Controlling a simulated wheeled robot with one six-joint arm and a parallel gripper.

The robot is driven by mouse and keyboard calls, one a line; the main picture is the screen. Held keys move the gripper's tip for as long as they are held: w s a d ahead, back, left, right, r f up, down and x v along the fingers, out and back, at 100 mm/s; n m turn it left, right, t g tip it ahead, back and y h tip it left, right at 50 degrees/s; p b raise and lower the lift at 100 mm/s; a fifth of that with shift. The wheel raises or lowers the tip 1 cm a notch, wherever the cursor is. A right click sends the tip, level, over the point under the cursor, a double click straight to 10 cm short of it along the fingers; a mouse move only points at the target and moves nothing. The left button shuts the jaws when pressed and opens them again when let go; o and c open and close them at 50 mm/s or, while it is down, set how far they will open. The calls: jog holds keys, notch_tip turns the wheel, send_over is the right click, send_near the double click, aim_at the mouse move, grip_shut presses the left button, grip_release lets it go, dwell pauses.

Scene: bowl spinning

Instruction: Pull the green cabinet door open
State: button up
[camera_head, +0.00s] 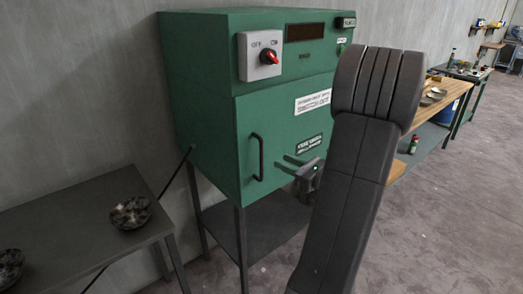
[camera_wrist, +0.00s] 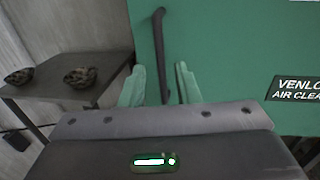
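The green cabinet (camera_head: 215,120) stands against the wall on a dark frame. Its door (camera_head: 285,130) looks shut and has a vertical black bar handle (camera_head: 257,157) near its left edge. My gripper (camera_head: 285,163) is in front of the door, to the right of the handle in the head view, with a visible gap between. In the wrist view my gripper (camera_wrist: 161,84) is open, and the handle (camera_wrist: 162,50) shows between its two fingers, its lower end in line with the fingertips. I see no contact with the handle. My arm hides the cabinet's right side.
A dark table (camera_head: 90,220) with metal bowls (camera_head: 131,212) stands at the left; it also shows in the wrist view (camera_wrist: 95,72). A switch panel (camera_head: 260,56) with a red knob is above the door. A wooden workbench (camera_head: 455,88) stands at the right. Open floor lies at the right.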

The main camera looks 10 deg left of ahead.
jog(key=p+x, duration=0.1)
jog(key=x, duration=0.8)
jog(key=shift+w+a, duration=0.15)
jog(key=shift+a, duration=0.25)
grip_shut()
